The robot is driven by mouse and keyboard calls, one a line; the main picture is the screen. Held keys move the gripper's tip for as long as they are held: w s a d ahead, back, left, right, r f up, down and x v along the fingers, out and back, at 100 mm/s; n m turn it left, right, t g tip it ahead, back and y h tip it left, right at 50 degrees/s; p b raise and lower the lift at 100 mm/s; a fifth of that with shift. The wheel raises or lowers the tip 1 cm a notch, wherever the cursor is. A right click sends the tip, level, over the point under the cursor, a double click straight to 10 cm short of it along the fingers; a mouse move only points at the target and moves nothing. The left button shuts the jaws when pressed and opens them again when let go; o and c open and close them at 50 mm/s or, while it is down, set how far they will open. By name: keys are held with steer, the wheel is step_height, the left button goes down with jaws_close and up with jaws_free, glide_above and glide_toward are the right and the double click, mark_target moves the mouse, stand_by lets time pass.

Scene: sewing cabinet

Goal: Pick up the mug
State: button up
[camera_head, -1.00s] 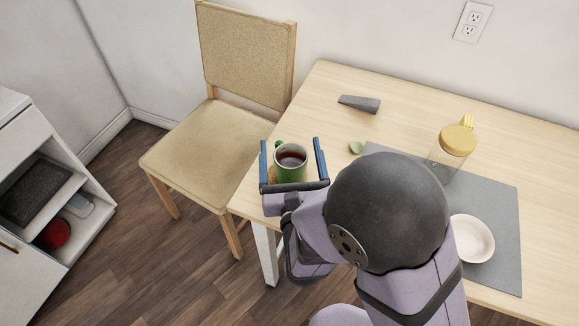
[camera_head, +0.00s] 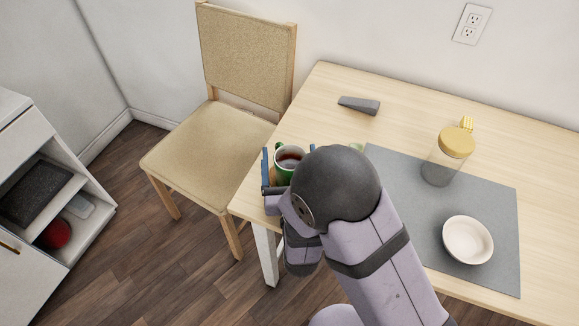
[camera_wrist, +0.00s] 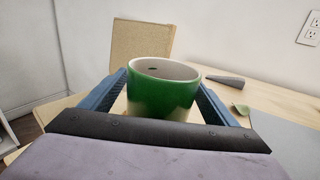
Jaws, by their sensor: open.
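The green mug (camera_head: 288,161) stands upright near the left end of the table, with dark liquid inside and its handle toward the back left in the head view. In the wrist view the mug (camera_wrist: 160,92) is between the two blue fingers. My gripper (camera_head: 290,160) is open around the mug, with one finger on each side. In the wrist view my gripper (camera_wrist: 162,90) leaves a narrow gap beside the mug, though contact low down is hidden. My arm hides the mug's lower front in the head view.
The wooden table (camera_head: 330,100) holds a grey wedge-like object (camera_head: 359,105), a small green piece (camera_head: 356,147), a grey mat (camera_head: 420,218), a yellow-lidded glass jar (camera_head: 450,155) and a white bowl (camera_head: 467,240). A chair (camera_head: 205,150) stands beside the table's left end.

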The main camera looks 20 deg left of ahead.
steer(key=shift+w+a, duration=0.35)
steer(key=shift+w, duration=0.3)
steer(key=c, duration=1.6)
steer(key=shift+r, duration=0.4)
steer(key=shift+r+p, duration=0.45)
steer(key=shift+r, duration=4.15)
